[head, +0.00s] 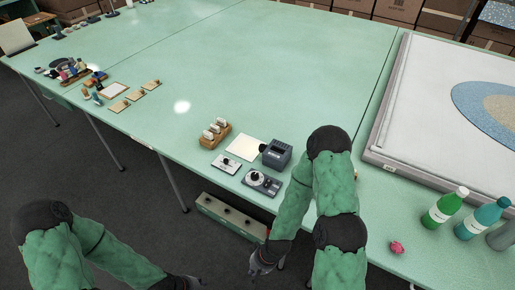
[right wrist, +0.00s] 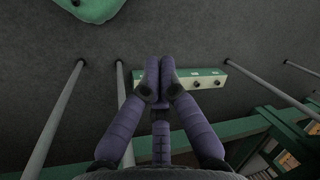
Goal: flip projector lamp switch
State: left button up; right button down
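A dark grey box-shaped device (head: 277,152), which may be the projector, stands near the table's front edge. In front of it is a grey unit with a round dial (head: 262,182). A small pale plate with dark controls (head: 226,163) lies to its left. I cannot tell which one carries the lamp switch. My right gripper (head: 262,262) is low in front of the table edge, apart from these things. In the right wrist view its purple fingers (right wrist: 160,82) meet at the tips with nothing between them. My left gripper (head: 188,284) is at the bottom edge, partly cut off.
A long pale box with dark knobs (head: 231,214) is below the table edge and shows in the right wrist view (right wrist: 205,79). A wooden rack (head: 215,134) and a paper sheet (head: 242,148) lie nearby. Bottles (head: 445,206) stand right. The table middle (head: 250,60) is clear.

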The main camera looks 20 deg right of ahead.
jog(key=w+d+r+n, duration=0.1)
jog(key=w+r+n, duration=0.35)
jog(key=w, duration=0.65)
notch_tip(320, 180, up, 28)
jog(key=n+t+h+b, duration=0.1)
jog(key=n+h+b, duration=0.1)
jog(key=n+h, duration=0.4)
send_over(270, 179)
jog(key=s+a, duration=0.2)
jog(key=a, duration=0.1)
jog(key=shift+d, duration=0.25)
jog(key=shift+m, duration=0.25)
jog(key=b+x, duration=0.3)
jog(key=x, duration=0.4)
jog(key=b+x, duration=0.3)
jog(key=x, duration=0.4)
jog(key=shift+a, duration=0.2)
